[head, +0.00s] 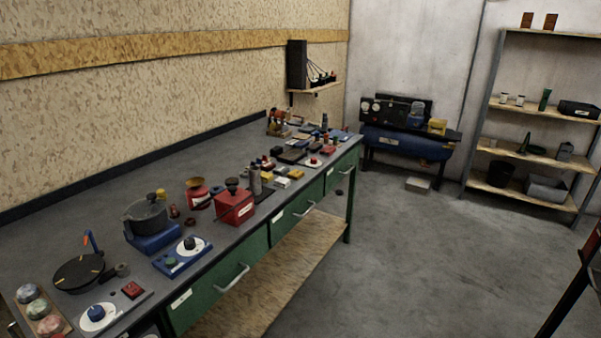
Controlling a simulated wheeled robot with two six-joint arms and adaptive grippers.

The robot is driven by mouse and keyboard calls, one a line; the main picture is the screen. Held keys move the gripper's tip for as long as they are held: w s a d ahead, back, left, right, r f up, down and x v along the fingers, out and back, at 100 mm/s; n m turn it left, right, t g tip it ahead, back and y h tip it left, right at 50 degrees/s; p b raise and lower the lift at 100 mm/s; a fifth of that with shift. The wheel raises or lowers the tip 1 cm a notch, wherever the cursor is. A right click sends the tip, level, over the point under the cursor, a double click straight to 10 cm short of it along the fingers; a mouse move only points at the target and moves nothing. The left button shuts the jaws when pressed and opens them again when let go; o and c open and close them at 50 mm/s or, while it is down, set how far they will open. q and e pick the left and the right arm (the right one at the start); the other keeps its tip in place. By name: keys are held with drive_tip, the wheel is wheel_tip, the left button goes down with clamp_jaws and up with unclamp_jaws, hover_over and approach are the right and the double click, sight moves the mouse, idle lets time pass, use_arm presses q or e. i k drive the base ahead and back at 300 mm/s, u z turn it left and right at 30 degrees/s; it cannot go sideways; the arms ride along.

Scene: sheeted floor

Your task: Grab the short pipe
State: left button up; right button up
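I cannot tell for certain which item is the short pipe. A small grey upright cylinder (254,181) stands on the workbench (120,195) beside a red box, and it may be the pipe. Neither of my grippers is in view.
The bench is crowded along its front with a red box (235,207), a dark pot (146,215) and control panels. Shelves (535,152) stand at the back right. A blue machine (405,142) stands at the back. The floor (400,260) between is mostly clear.

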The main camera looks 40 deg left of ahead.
sight(255, 181)
drive_tip(key=z, duration=0.15)
drive_tip(key=i, duration=1.8)
drive_tip(key=u, duration=0.25)
drive_tip(key=i, duration=1.05)
drive_tip(key=u, duration=1.7)
drive_tip(key=i, duration=1)
drive_tip(key=u, duration=0.85)
